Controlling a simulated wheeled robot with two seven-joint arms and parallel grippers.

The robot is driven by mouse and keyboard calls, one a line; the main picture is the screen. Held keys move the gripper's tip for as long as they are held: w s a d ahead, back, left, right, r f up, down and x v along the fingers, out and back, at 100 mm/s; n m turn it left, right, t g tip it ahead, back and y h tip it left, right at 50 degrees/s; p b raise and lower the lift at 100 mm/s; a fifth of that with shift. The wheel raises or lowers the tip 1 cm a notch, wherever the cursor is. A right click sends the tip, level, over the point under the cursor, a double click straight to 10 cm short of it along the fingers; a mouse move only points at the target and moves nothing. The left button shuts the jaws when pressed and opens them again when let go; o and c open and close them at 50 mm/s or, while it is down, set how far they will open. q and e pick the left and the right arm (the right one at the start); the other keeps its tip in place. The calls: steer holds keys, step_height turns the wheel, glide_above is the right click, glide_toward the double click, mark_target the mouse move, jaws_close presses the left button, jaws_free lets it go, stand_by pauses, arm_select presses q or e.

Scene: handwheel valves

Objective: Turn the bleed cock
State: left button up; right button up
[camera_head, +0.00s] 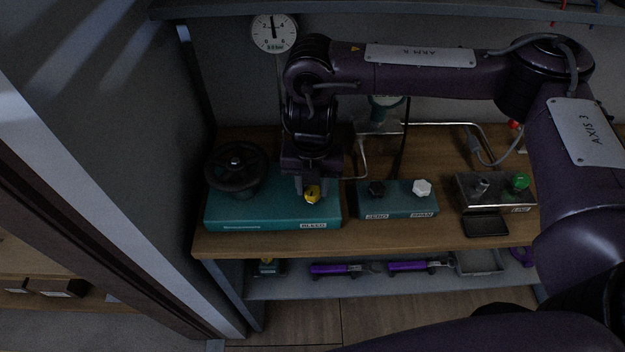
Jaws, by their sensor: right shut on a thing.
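The fingers hide part of the knob. A black handwheel (236,167) stands on the left part of the same box. My left gripper is not in view.
A smaller teal box (397,209) with black and white knobs stands to the right. Farther right is a grey block (494,190) with a green knob. A pressure gauge (274,33) hangs behind. Purple-handled tools (335,269) lie on the lower shelf. The bench's front strip is clear.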

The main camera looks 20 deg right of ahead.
steer(key=shift+n, duration=0.9)
steer(key=o, duration=0.4)
steer(key=shift+n, duration=0.4)
steer(key=o, duration=0.4)
step_height(320, 180, up, 6)
steer(key=p, duration=0.6)
